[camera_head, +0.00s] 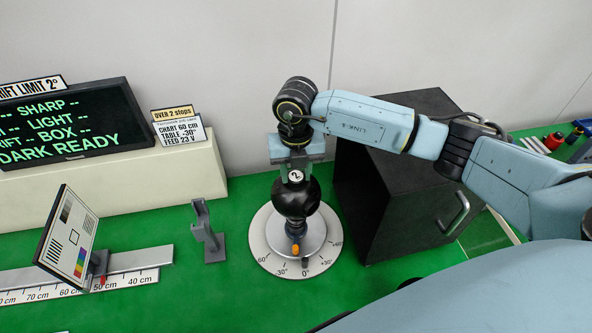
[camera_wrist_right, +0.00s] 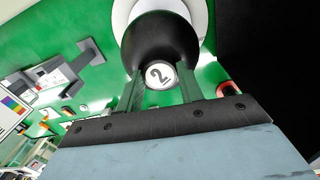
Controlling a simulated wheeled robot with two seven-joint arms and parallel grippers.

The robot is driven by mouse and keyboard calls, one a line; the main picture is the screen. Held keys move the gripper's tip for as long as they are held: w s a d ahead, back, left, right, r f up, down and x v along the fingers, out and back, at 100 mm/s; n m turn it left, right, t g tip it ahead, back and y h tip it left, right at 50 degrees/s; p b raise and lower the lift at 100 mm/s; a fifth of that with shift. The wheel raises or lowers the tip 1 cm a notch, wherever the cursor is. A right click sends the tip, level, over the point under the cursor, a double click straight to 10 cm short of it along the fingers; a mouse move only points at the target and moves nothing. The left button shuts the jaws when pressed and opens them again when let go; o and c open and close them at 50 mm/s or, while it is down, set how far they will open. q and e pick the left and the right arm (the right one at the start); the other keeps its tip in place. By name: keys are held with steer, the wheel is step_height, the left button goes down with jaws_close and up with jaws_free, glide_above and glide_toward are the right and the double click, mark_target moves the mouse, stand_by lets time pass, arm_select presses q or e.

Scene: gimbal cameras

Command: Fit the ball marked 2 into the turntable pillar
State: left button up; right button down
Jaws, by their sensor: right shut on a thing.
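The black ball marked 2 (camera_head: 296,197) has a white disc with the number 2 on its top. My right gripper (camera_head: 296,165) points down over the turntable and is shut on the ball at its top. In the right wrist view the ball (camera_wrist_right: 160,38) sits between the two fingers with its number facing the camera. The turntable (camera_head: 262,240) is a white dial with degree marks and a silver disc in the middle. A dark upright part below the ball hides most of the pillar; I cannot tell whether the ball is seated. My left gripper is not in view.
A black box with a handle (camera_head: 385,200) stands right beside the turntable. A grey bracket (camera_head: 207,232) stands to the left. A test chart (camera_head: 70,238) sits on a ruled rail (camera_head: 140,262). A display (camera_head: 65,125) and a sign (camera_head: 180,130) stand behind.

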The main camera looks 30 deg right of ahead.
steer(key=shift+f+b, duration=0.85)
steer(key=shift+f, duration=0.2)
steer(key=c, duration=0.8)
jaws_free()
steer(key=shift+c, duration=0.2)
step_height(320, 180, up, 14)
steer(key=b, duration=0.1)
steer(key=shift+f+b, duration=0.25)
steer(key=shift+b, duration=0.05)
